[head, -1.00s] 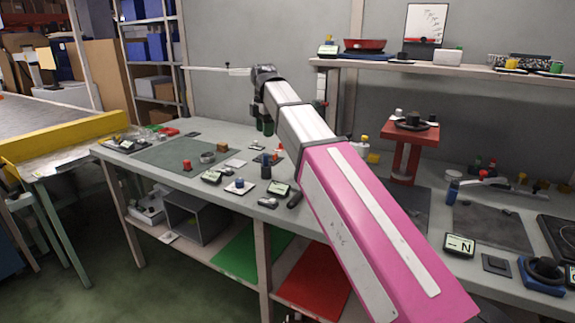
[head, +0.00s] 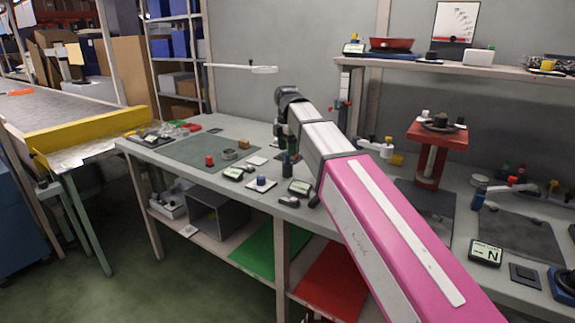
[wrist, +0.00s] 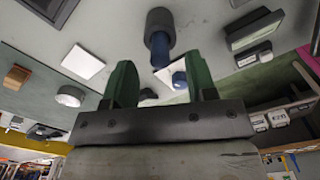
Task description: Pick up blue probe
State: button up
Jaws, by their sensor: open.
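The blue probe (head: 287,167) stands on the grey workbench, near its front edge in the head view. In the wrist view the blue probe (wrist: 160,50) shows as a blue shaft with a dark grey cap, just beyond the fingertips and roughly centred between them. My gripper (head: 283,132) is above the bench, close to the probe; my arm hides part of it. In the wrist view my gripper (wrist: 160,78) has two green fingers spread apart with nothing clasped.
A white plate with a blue knob (head: 262,183) and small display boxes (head: 299,187) stand close to the probe. A red button (head: 209,160) sits on a green mat (head: 190,150) at left. A red stand (head: 430,165) rises at right.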

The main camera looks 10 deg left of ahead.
aim_at(287, 164)
notch_tip(287, 164, down, 4)
jog(key=shift+r, duration=0.25)
jog(key=shift+c, duration=0.3)
grip_shut()
jog(key=shift+r, duration=0.25)
